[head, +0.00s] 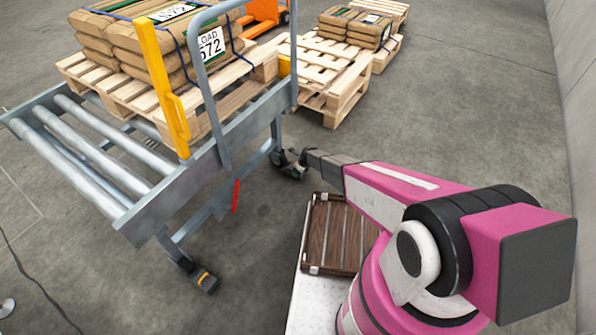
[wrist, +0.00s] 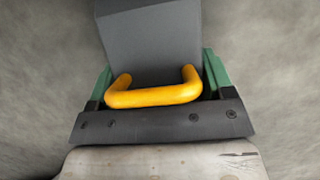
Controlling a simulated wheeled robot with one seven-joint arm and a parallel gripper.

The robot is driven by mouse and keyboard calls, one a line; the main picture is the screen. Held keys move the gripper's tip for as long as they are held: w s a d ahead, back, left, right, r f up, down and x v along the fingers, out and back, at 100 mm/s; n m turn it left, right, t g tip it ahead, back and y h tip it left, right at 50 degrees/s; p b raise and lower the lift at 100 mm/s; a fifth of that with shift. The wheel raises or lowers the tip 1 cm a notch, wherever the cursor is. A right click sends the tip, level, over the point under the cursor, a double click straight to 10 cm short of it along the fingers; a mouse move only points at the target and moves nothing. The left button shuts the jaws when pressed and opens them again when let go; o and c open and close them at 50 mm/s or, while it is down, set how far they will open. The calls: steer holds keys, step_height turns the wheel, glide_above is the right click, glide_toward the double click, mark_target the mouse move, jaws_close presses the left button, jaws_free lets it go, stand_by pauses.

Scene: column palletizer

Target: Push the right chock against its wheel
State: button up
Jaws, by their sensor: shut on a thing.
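The right chock is a dark grey block (wrist: 150,42) with a yellow handle (wrist: 153,97), filling the middle of the wrist view. My gripper (wrist: 157,86) has its green-edged fingers on both sides of the handle and is shut on it. In the head view my gripper (head: 288,162) is low at the foot of the cart's right leg (head: 276,132). The chock and the right wheel are too small and covered there to tell apart, so I cannot tell whether they touch. The wrist view shows no wheel.
The grey roller cart (head: 190,185) carries a pallet (head: 125,92) of strapped sacks (head: 165,45). A left chock (head: 205,281) sits by its near left leg. A red lever (head: 236,197) hangs under the frame. More pallets (head: 325,70) stand behind; open floor (head: 460,110) lies to the right.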

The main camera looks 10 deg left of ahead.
steer(key=shift+w+a+f, duration=0.2)
steer(key=shift+w+a, duration=0.15)
steer(key=shift+a, duration=0.3)
steer(key=shift+w+a+f, duration=0.2)
steer(key=shift+w+a, duration=0.15)
steer(key=shift+a, duration=0.25)
steer(key=o, duration=1.1)
steer(key=shift+a, duration=0.1)
steer(key=v, duration=0.4)
steer(key=d+v, duration=0.1)
steer(key=v, duration=0.3)
steer(key=s+v, duration=0.1)
steer(key=v, duration=0.3)
steer(key=shift+d+f, duration=0.15)
steer(key=shift+d, duration=0.3)
